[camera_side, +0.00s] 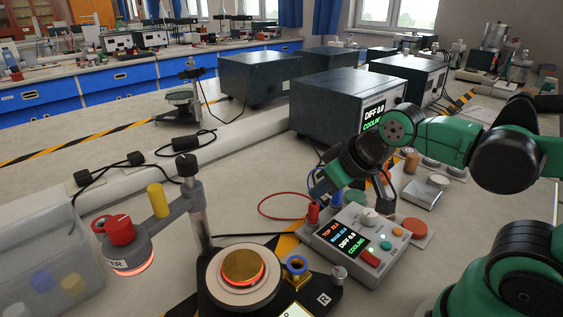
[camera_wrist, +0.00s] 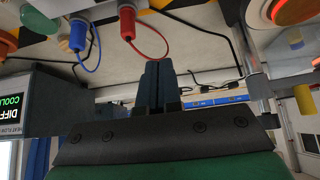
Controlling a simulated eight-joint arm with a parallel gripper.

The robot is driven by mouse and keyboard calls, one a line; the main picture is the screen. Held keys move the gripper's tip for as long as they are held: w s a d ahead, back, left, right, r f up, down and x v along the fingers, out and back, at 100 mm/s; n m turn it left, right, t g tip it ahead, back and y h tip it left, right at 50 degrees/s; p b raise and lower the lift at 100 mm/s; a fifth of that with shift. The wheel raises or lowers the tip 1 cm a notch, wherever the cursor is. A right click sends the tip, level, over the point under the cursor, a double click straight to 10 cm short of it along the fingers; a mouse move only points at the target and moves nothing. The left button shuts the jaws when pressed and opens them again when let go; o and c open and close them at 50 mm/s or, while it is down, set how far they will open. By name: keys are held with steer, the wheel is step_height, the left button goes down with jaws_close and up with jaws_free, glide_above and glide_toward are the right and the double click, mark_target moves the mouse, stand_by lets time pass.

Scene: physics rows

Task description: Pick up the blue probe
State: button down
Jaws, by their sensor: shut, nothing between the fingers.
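The blue probe (camera_wrist: 77,35) shows in the wrist view at upper left, with a blue cable looping from its tip. In the side view the blue probe (camera_side: 335,200) is partly hidden near my gripper, at the back of the control box (camera_side: 318,240). The red probe (camera_side: 313,213) stands beside it, with a red cable; it also shows in the wrist view (camera_wrist: 127,22). My gripper (camera_side: 320,190) is shut and empty, just above and beside the probes. In the wrist view my fingers (camera_wrist: 157,85) are together, apart from both probes.
A stand with a glowing heater head (camera_side: 129,255) and a round metal disc (camera_side: 243,266) on a black base are left of the control box. A large dark display unit (camera_side: 335,105) stands behind my gripper. A clear bin (camera_side: 60,245) is far left. Cables cross the bench.

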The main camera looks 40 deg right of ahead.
steer(key=c, duration=0.6)
jaws_free()
steer(key=g, duration=0.7)
glide_above(337, 198)
steer(key=shift+w+d+f, duration=0.1)
steer(key=shift+w+f, duration=0.05)
steer(key=shift+f, duration=0.45)
steer(key=shift+w+f, duration=0.1)
steer(key=shift+f, duration=0.5)
steer(key=shift+d+f, duration=0.4)
steer(key=shift+f, duration=2.65)
